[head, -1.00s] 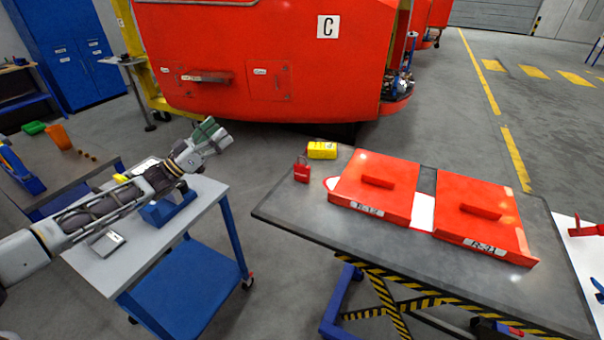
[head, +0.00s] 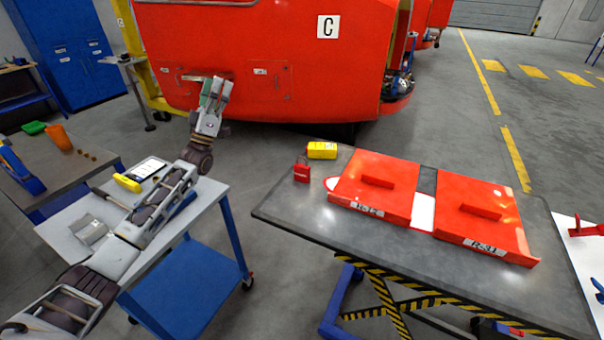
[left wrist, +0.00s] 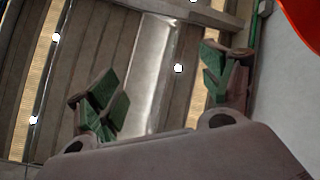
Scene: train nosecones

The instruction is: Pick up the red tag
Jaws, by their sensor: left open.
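A small upright red padlock-shaped piece (head: 302,172) with a shackle stands near the far left edge of the grey lift table (head: 300,212). A small red-and-white rounded piece (head: 331,184) lies beside the left red panel, partly hidden by it; I cannot tell which of the two is the tag. My left gripper (head: 216,88) is open and empty, pointing up in front of the red train, left of the table and well away from both. The left wrist view shows its green-padded fingers (left wrist: 168,88) apart with nothing between them. My right gripper is not in view.
Two red panels with handles (head: 375,182) (head: 481,212) cover most of the lift table. A yellow box (head: 322,150) sits at its far edge. A blue-legged cart (head: 215,200) with a yellow tool (head: 127,183) stands left. Floor shows between cart and table.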

